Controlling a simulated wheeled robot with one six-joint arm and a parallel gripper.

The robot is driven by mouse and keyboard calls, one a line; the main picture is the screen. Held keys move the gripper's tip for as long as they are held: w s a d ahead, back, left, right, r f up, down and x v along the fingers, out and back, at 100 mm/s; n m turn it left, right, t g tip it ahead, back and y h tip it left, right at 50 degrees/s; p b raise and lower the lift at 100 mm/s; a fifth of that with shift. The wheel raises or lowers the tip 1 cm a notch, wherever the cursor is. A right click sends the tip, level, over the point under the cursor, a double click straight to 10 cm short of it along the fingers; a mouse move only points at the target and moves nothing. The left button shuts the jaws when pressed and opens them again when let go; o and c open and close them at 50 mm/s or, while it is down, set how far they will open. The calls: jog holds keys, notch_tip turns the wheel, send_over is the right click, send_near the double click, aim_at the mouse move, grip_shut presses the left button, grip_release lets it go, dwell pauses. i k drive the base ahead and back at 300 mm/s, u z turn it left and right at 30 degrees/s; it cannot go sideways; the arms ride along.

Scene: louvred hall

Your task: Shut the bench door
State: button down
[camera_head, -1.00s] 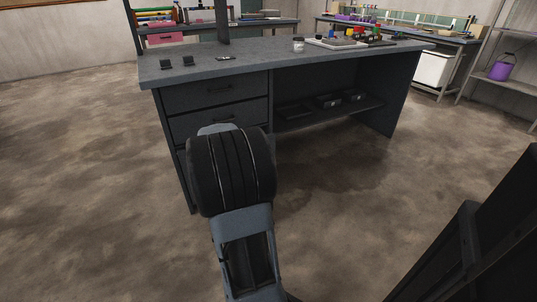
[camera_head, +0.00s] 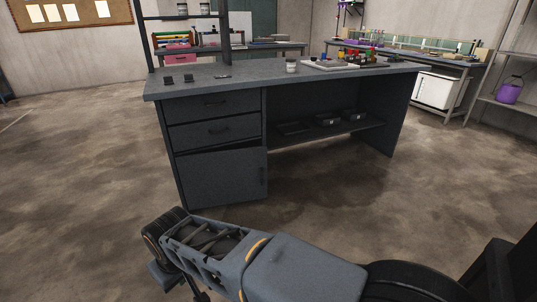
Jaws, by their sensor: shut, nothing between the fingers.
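The bench door (camera_head: 222,178) is the dark grey panel under two drawers at the bench's left end. Its upright handle (camera_head: 262,176) is near its right edge. The door looks slightly ajar: a dark wedge shows above its top edge, widening to the right, and its right edge stands a little proud of the drawers. My arm lies across the bottom of the view, in front of the bench and apart from the door. My gripper's fingers are not visible.
The bench top (camera_head: 240,78) carries small black items, a jar (camera_head: 291,65) and a tray of colourful parts. An open shelf (camera_head: 330,130) is right of the door. Open floor (camera_head: 90,170) lies to the left and right of the bench.

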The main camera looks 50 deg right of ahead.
aim_at(209, 180)
jog(key=z, duration=0.3)
jog(key=i, duration=0.9)
jog(key=z, duration=0.8)
jog(key=i, duration=0.45)
jog(key=z, duration=0.25)
